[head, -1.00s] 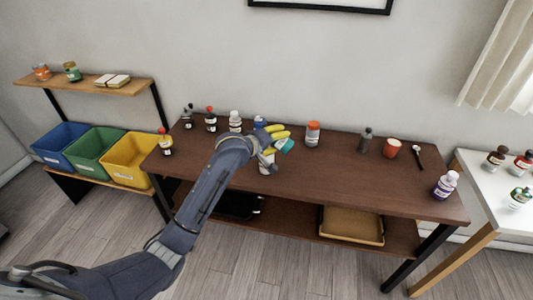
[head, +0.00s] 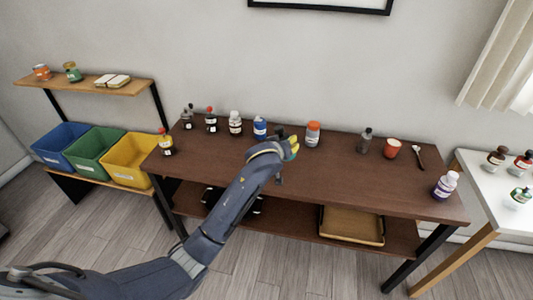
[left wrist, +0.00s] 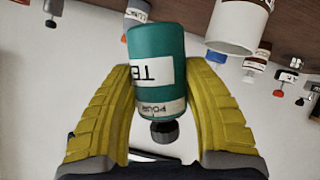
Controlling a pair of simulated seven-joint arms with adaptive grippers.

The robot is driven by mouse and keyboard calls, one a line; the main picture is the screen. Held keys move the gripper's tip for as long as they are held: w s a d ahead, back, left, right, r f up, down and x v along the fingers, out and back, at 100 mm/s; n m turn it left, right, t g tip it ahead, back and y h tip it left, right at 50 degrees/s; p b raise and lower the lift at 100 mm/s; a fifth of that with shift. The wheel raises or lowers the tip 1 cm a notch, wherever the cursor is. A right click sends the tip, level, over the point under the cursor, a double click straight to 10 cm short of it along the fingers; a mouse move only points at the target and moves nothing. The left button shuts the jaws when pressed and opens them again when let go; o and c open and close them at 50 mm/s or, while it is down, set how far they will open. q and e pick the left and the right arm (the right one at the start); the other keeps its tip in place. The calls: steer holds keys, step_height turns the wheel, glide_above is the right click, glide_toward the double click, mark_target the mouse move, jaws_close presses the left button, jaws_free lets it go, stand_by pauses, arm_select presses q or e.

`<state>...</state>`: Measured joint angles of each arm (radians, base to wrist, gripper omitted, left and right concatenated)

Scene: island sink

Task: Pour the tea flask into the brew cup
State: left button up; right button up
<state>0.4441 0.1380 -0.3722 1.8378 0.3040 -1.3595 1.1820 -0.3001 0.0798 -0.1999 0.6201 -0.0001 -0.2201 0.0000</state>
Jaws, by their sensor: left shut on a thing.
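The tea flask (left wrist: 157,75) is a teal bottle with a white label and a dark neck. In the left wrist view, which looks upside down, it sits between the yellow fingers of my left gripper (head: 291,148), which is shut on it. In the head view the flask is hidden by my arm and gripper. A white cup (left wrist: 232,33) with an open rim stands close to the flask in the wrist view; it is hidden in the head view. Its label is unreadable, so I cannot tell if it is the brew cup. My right gripper is out of view.
On the brown table (head: 330,177) several bottles stand along the back left. The table's middle right is clear.

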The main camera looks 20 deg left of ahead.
arm_select(q)
steer(key=shift+s+d+f+m+y, duration=0.1)
steer(key=shift+d+f+m+y, duration=0.3)
steer(key=shift+f, duration=0.4)
steer(key=shift+m+t+y, duration=0.3)
steer(key=shift+m+y, duration=0.5)
steer(key=shift+m, duration=0.1)
steer(key=shift+s+d+f, duration=0.1)
steer(key=shift+d+f, duration=0.25)
steer(key=shift+f, duration=0.6)
steer(key=shift+w+d+f, duration=0.1)
steer(key=shift+d+f, duration=0.2)
steer(key=shift+f, duration=0.6)
steer(key=shift+s+d+f, duration=0.1)
steer(key=shift+d+f, duration=0.25)
steer(key=shift+f, duration=0.6)
